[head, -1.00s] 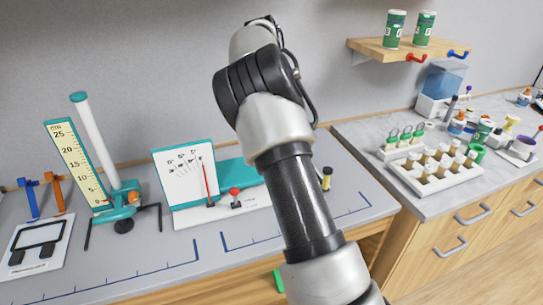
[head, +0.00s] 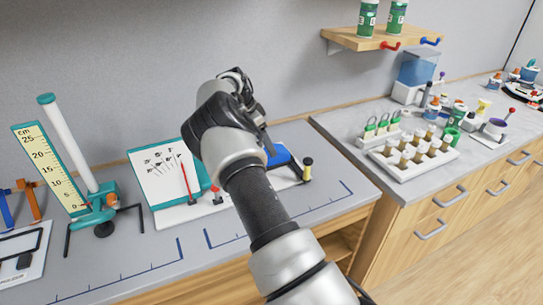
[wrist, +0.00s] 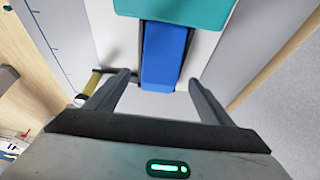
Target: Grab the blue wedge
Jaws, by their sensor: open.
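The blue wedge (wrist: 165,55) is a long blue block in the wrist view, lying on a white base board (wrist: 118,45) with a teal part (wrist: 175,10) across its far end. In the head view, a part of the blue wedge (head: 279,156) shows just right of my arm; the rest is hidden. My gripper (wrist: 160,79) is open and empty. Its two fingers stand one on either side of the wedge's near end in the wrist view, with gaps between. I cannot tell how far above it they are.
A yellow-and-black knob post (head: 307,168) stands close to the right of the wedge. A white card panel (head: 168,173) and a red pointer (head: 187,181) stand to the left. The bench front (head: 240,245) is mostly clear.

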